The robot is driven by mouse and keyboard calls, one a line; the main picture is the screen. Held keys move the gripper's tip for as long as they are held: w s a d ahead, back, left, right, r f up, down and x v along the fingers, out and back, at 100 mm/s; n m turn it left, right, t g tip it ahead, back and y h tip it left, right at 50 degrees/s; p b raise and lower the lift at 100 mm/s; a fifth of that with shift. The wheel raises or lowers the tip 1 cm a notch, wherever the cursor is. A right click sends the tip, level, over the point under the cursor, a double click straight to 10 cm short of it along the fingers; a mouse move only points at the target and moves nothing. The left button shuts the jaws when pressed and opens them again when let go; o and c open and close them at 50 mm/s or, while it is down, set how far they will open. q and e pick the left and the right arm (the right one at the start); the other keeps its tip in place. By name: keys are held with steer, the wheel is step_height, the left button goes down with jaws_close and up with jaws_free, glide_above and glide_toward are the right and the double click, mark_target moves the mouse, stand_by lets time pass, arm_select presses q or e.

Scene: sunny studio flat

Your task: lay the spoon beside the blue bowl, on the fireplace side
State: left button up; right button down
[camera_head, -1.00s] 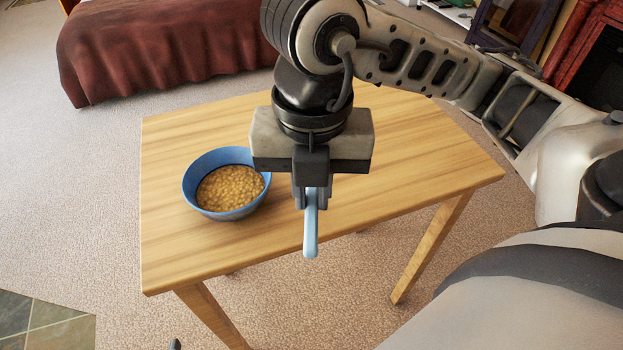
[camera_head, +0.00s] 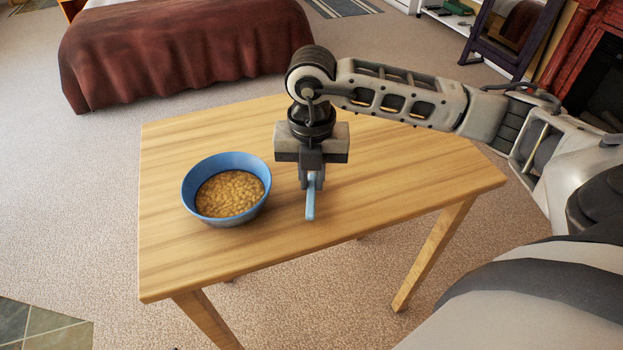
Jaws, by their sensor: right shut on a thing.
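The blue bowl (camera_head: 228,188), full of yellowish-brown food, stands on the left half of the wooden table. My right gripper (camera_head: 311,181) points down, to the right of the bowl, and is shut on the light-blue spoon (camera_head: 310,203). The spoon's handle sticks out toward the front of the picture; its other end is hidden by the gripper. The spoon is low over the table, apart from the bowl; I cannot tell whether it touches the wood. The fireplace (camera_head: 588,70) is at the upper right. My left gripper is not in view.
The wooden table (camera_head: 400,190) is bare to the right of the spoon and in front of the bowl. A bed with a dark red cover (camera_head: 185,50) stands behind. A dark-framed mirror (camera_head: 508,35) stands at the back right.

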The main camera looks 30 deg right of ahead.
steer(key=shift+f, duration=0.7)
steer(key=shift+f, duration=0.25)
steer(key=c, duration=1.4)
jaws_free()
steer(key=shift+r, duration=0.1)
steer(key=shift+c, duration=0.2)
